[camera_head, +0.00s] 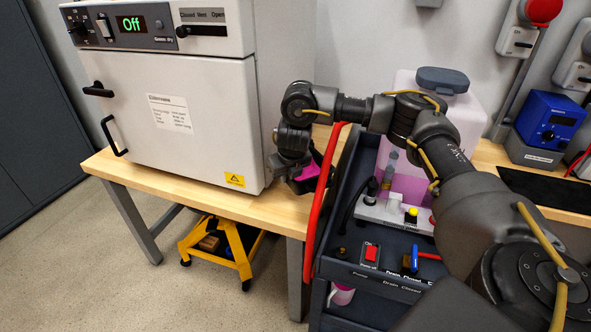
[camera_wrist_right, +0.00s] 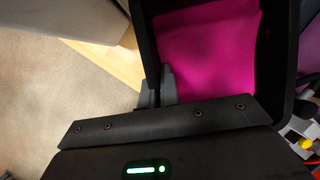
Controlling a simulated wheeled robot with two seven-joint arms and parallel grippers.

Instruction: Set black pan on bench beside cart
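My right gripper (camera_head: 288,172) is shut on the near wall of the black pan (camera_wrist_right: 279,60), with the fingers (camera_wrist_right: 158,86) close together at its rim in the right wrist view. The pan's inside shows bright magenta (camera_wrist_right: 208,55). In the head view the pan is mostly hidden by my right wrist and the cart; only a magenta patch (camera_head: 309,172) and dark edges show. It is by the right end of the wooden bench (camera_head: 140,173), beside the dark cart (camera_head: 340,268). I cannot tell whether it touches the bench top. My left gripper is not in view.
A white oven (camera_head: 190,115) fills most of the bench; a bare wood strip lies at its front and right. A red hose (camera_head: 315,225) hangs along the cart's left side. The cart carries a tank (camera_head: 440,105) and switches. A yellow wheeled stand (camera_head: 225,245) is below.

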